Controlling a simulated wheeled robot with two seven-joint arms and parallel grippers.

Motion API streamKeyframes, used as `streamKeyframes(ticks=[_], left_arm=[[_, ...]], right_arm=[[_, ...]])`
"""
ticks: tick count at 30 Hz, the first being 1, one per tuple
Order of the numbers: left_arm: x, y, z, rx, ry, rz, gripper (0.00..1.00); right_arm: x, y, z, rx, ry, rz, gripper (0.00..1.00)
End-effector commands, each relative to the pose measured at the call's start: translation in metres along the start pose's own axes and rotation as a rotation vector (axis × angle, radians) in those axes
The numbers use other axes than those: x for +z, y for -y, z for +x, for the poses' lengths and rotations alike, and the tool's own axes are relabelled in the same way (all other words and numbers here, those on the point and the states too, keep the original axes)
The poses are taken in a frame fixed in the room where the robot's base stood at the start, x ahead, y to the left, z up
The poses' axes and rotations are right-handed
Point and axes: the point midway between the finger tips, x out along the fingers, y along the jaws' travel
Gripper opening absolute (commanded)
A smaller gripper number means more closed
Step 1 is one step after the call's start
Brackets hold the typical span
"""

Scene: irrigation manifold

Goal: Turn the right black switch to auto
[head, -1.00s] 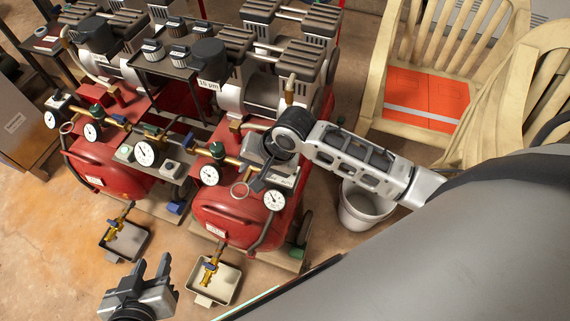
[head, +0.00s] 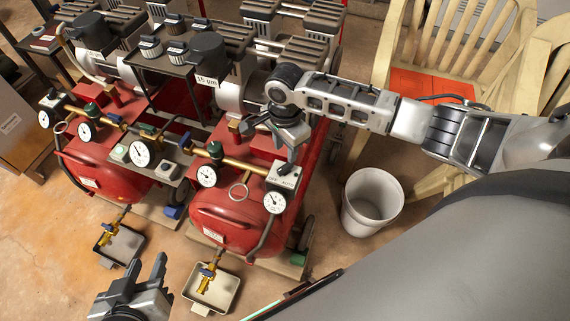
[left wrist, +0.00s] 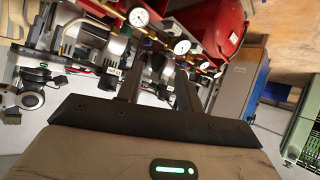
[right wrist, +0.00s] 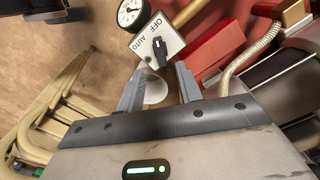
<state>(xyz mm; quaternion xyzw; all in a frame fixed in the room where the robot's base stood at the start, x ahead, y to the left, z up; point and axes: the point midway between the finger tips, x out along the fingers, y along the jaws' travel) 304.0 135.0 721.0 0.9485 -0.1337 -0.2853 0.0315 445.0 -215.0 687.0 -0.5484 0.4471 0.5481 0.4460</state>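The right switch box (head: 284,178) is a light grey box marked OFF and AUTO on the red compressor on the right. Its black switch (right wrist: 160,52) shows in the right wrist view as an elongated knob beside the labels; I cannot tell surely which label it points to. My right gripper (right wrist: 160,86) is open and empty, with the switch just beyond its fingertips and apart from them. In the head view the right gripper (head: 290,150) hangs just above and behind the box. My left gripper (head: 147,272) is open and empty at the lower left, away from the switch.
Pressure gauges (head: 275,202) and a brass pipe (head: 240,163) sit close to the box. A white bucket (head: 371,203) stands to its right, near wooden chairs (head: 430,60). Drain trays (head: 212,288) with brass valves lie in front. A second compressor (head: 105,170) is at left.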

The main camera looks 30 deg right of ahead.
Motion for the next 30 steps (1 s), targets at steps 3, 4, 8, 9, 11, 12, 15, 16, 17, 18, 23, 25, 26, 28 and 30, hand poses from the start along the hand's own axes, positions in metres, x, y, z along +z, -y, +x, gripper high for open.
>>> streamKeyframes(ticks=[3, 4, 8, 9, 11, 12, 15, 16, 17, 18, 23, 25, 26, 28, 30], left_arm=[[0.006, 0.0, 0.002, 0.005, -0.002, -0.01, 0.36], [0.006, 0.0, 0.003, 0.006, -0.004, -0.011, 0.36], [0.006, -0.001, 0.003, 0.007, -0.012, -0.013, 0.36], [0.006, -0.001, 0.003, 0.007, -0.014, -0.013, 0.36], [0.006, 0.0, 0.004, 0.006, -0.016, -0.012, 0.36], [0.006, 0.0, 0.004, 0.006, -0.016, -0.011, 0.36], [0.006, 0.0, 0.004, 0.005, -0.019, -0.01, 0.36], [0.005, 0.0, 0.004, 0.005, -0.019, -0.009, 0.36], [0.005, 0.0, 0.004, 0.005, -0.02, -0.009, 0.36], [0.005, 0.0, 0.004, 0.005, -0.021, -0.009, 0.36], [0.003, -0.001, 0.003, 0.005, -0.023, -0.009, 0.36], [0.003, -0.001, 0.003, 0.006, -0.024, -0.009, 0.36], [0.003, -0.001, 0.003, 0.006, -0.024, -0.009, 0.36], [0.003, -0.001, 0.004, 0.006, -0.024, -0.009, 0.36], [0.003, -0.001, 0.004, 0.006, -0.024, -0.009, 0.36]], right_arm=[[0.0, 0.0, 0.029, 0.001, 0.0, 0.0, 0.35], [0.0, 0.0, 0.034, 0.002, -0.001, 0.0, 0.35], [0.0, 0.0, 0.054, 0.0, 0.0, 0.0, 0.35], [0.0, 0.0, 0.059, 0.001, -0.001, -0.001, 0.35], [0.001, 0.0, 0.064, 0.0, 0.0, -0.001, 0.35], [0.001, 0.0, 0.066, -0.001, 0.001, -0.001, 0.35], [0.001, 0.0, 0.07, -0.001, 0.0, -0.001, 0.35], [0.001, 0.0, 0.071, -0.001, 0.0, -0.002, 0.35], [0.001, 0.0, 0.071, -0.001, 0.0, -0.002, 0.35], [0.001, 0.0, 0.071, -0.001, 0.0, -0.002, 0.35], [0.001, 0.0, 0.071, -0.001, 0.0, -0.002, 0.35], [0.001, 0.0, 0.071, -0.001, 0.0, -0.002, 0.22], [0.001, 0.0, 0.071, -0.001, 0.0, -0.002, 0.13], [0.001, 0.0, 0.07, -0.001, 0.0, -0.002, 0.0], [0.001, 0.0, 0.07, -0.001, 0.0, -0.002, 0.0]])
